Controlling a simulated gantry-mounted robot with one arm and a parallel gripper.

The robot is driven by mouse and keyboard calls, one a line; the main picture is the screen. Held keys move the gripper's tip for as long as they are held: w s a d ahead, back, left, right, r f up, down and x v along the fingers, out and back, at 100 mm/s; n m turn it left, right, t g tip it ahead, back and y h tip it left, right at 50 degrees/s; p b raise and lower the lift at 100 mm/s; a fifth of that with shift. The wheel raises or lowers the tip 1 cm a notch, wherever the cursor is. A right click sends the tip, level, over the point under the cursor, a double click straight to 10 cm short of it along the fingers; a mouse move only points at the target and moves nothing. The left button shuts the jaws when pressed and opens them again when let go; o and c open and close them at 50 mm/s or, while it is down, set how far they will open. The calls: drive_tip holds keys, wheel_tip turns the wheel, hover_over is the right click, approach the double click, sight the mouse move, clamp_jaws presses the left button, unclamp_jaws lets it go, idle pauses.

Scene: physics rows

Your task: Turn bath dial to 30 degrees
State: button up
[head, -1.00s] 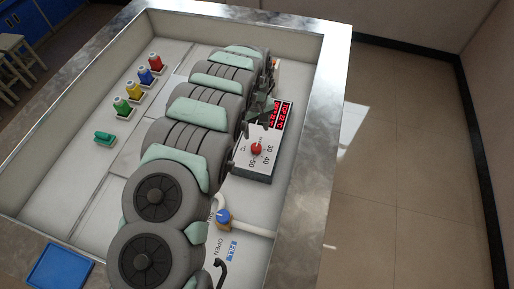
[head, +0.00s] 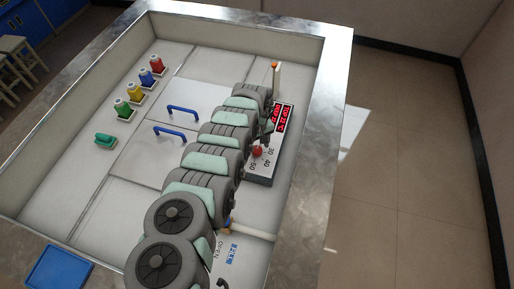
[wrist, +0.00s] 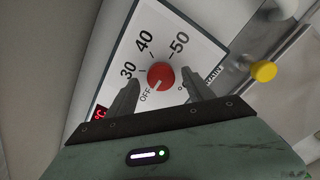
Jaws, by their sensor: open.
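The bath dial is a red round knob (head: 257,152) on the white face of a box (head: 262,172). In the wrist view the knob (wrist: 161,75) sits among the printed marks OFF, 30, 40 and 50. A small pale mark on its lower left side seems to face OFF. My gripper (wrist: 160,86) is open, one finger on each side of the knob as seen from the wrist. I cannot tell whether the fingers touch it or are still above it. In the head view my arm hides most of my gripper.
A red-digit display (head: 283,117) is on the far part of the box. A yellow knob (wrist: 263,71) is to the right in the wrist view.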

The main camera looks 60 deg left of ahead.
drive_tip(key=shift+f, duration=0.5)
drive_tip(key=shift+s, duration=0.1)
drive_tip(key=shift+c, duration=0.2)
clamp_jaws()
drive_tip(key=shift+m, duration=0.3)
drive_tip(key=shift+m+p, duration=0.3)
drive_tip(key=shift+m, duration=0.3)
drive_tip(key=m, duration=0.3)
drive_tip(key=shift+p, duration=0.3)
drive_tip(key=m, duration=0.6)
drive_tip(key=shift+m, duration=0.4)
